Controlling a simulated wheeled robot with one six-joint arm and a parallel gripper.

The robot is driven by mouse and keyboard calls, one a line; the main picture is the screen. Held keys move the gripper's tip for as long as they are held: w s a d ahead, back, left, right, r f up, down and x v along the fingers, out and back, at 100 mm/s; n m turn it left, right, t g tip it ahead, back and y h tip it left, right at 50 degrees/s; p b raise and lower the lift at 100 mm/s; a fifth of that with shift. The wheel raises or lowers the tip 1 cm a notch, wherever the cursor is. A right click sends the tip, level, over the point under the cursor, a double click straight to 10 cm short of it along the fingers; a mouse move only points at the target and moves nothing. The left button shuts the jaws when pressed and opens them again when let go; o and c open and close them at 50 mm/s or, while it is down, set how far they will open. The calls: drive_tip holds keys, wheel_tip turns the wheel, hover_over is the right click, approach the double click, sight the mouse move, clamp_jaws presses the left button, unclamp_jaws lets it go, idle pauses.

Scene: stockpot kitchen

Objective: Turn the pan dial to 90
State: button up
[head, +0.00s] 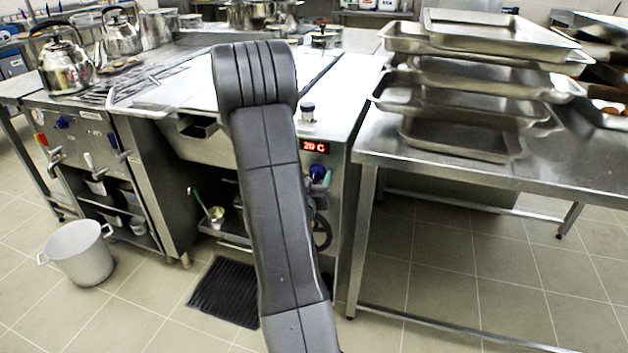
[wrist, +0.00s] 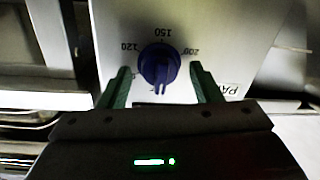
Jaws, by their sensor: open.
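The pan dial (wrist: 159,64) is a round dark blue knob on a pale metal panel. Marks 120, 150 and 200 show around it in the wrist view, and part of a label starting "PA" is at the right. My gripper (wrist: 160,72) is open, with one green finger on each side of the knob. The fingers look apart from it, though depth is hard to judge. In the head view a blue knob (head: 318,172) shows below a red display (head: 315,147) that seems to read 20 C. My arm hides much of the panel and my gripper there.
A steel table (head: 570,180) with stacked trays (head: 470,75) stands to the right. Kettles (head: 66,65) stand on the left counter. A pot (head: 80,255) and a black mat (head: 225,290) are on the floor. Tiled floor is open at the front left.

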drive_tip(key=c, duration=1)
drive_tip(key=shift+f+m+b, duration=0.2)
drive_tip(key=shift+m+b, duration=0.1)
drive_tip(key=shift+b, duration=0.35)
drive_tip(key=m+b, duration=0.1)
drive_tip(key=b, duration=0.2)
drive_tip(key=shift+f+m, duration=0.2)
drive_tip(key=shift+m, duration=0.2)
drive_tip(key=m+b, duration=0.2)
drive_tip(key=b, duration=0.2)
drive_tip(key=shift+m, duration=0.3)
drive_tip(key=m+b, duration=0.4)
drive_tip(key=b, duration=0.1)
drive_tip(key=shift+t+b, duration=0.3)
drive_tip(key=shift+b, duration=0.05)
drive_tip(key=shift+r+m+h+b, duration=0.15)
drive_tip(key=shift+m+h+b, duration=0.25)
drive_tip(key=shift+m+b, duration=0.95)
drive_tip(key=shift+r+m, duration=0.1)
drive_tip(key=shift+m, duration=0.25)
